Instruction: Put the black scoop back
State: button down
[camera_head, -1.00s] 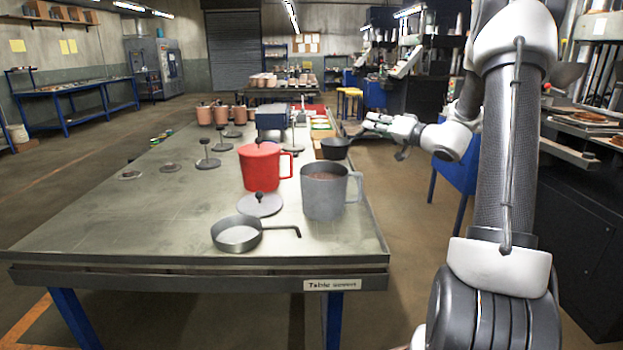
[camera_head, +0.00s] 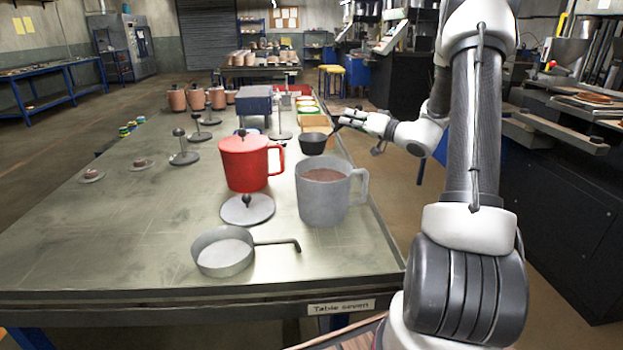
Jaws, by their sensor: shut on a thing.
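A black scoop (camera_head: 313,144) with a round bowl hangs at the tip of my gripper (camera_head: 346,123), near the right edge of the table. My gripper is shut on the scoop's handle, which is small and partly hidden by the fingers. The scoop appears level and behind the grey mug (camera_head: 323,199); whether it touches anything below cannot be told. The grey mug is open and holds brown granular material. A red lidded mug (camera_head: 246,165) stands to its left.
A grey pan-like scoop (camera_head: 224,256) and a grey lid (camera_head: 247,209) lie at the front of the table (camera_head: 120,240). A blue-grey box (camera_head: 254,107), coloured trays and copper pots (camera_head: 177,100) stand farther back. The table's left front is clear.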

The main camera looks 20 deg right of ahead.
notch_tip(320, 180, down, 11)
jog(key=shift+r, duration=0.2)
dwell(0.3)
jog(key=c, duration=1.4)
grip_release()
jog(key=shift+f, duration=0.1)
jog(key=shift+c, duration=0.2)
jog(key=v, duration=1.2)
